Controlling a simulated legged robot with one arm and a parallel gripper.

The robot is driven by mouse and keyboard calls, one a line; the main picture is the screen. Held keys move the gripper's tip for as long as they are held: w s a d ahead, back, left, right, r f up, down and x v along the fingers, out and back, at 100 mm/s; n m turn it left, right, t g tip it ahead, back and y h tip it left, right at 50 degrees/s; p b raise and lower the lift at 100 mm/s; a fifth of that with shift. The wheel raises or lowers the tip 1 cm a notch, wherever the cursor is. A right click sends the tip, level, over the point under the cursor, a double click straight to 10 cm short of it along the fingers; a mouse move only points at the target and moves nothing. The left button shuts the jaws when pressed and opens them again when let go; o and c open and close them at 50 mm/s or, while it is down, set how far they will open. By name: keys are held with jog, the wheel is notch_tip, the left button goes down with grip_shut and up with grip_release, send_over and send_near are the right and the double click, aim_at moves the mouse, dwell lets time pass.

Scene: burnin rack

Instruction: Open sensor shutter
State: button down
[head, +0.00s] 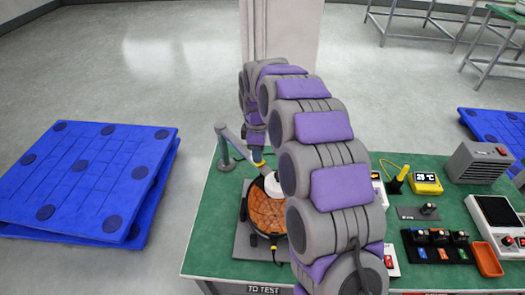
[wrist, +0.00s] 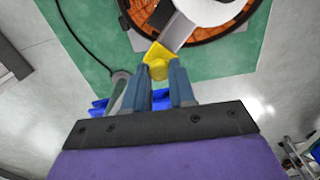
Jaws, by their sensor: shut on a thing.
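A round orange-brown disc with a dark rim (head: 266,212) lies on a grey plate on the green bench; part of it also shows at the top of the wrist view (wrist: 197,36). A white round cover (head: 274,187), likely the sensor shutter, lies over part of the disc. A grey lever (wrist: 178,33) runs from the cover to a yellow tab (wrist: 157,58). My gripper (wrist: 162,78) is shut on the yellow tab, at the edge of the disc. In the head view my arm hides much of the area right of the disc.
A grey post (head: 225,158) with a slanted bar stands close to my gripper on the left. Right of my arm are a yellow meter (head: 426,183), a grey box (head: 479,162), an orange tray (head: 487,259) and switch panels. Blue pallets (head: 92,178) lie on the floor at left.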

jog(key=shift+w+a+r+p, duration=0.2)
jog(key=shift+w+a+p, duration=0.2)
jog(key=shift+w, duration=0.1)
jog(key=shift+w+a+f, duration=0.2)
jog(key=shift+w+a, duration=0.15)
jog(key=c, duration=0.9)
grip_release()
jog(key=shift+c, duration=0.2)
jog(key=shift+r, duration=0.15)
notch_tip(320, 180, up, 17)
jog(key=p, duration=0.3)
